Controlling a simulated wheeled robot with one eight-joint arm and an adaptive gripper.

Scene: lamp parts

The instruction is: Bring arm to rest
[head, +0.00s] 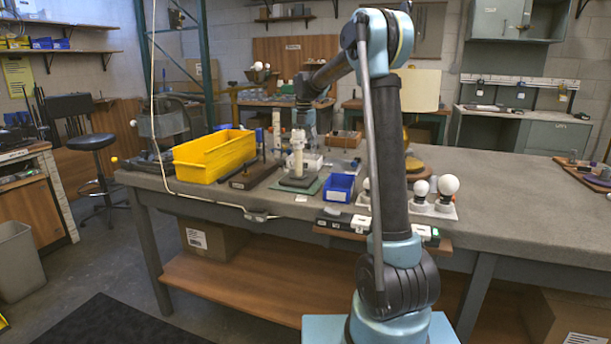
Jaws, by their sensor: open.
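My arm rises in front of the workbench (520,180) and bends over toward its far side. My gripper (304,122) is small in view, points down above the bench and is open. It is near the top of a white upright lamp part (297,160), which stands on a dark base over a green mat (304,188). I cannot tell whether they touch. White bulbs stand in a pale holder at the front of the bench, one large bulb (448,186) at its right. A lamp with a cream shade (420,88) stands behind my arm, partly hidden.
A yellow bin (213,155) and a blue bin (339,187) sit on the bench. A wooden block (254,175) lies between the yellow bin and the mat. A strip with switches (342,223) lies along the front edge. The bench right of the bulbs is mostly clear.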

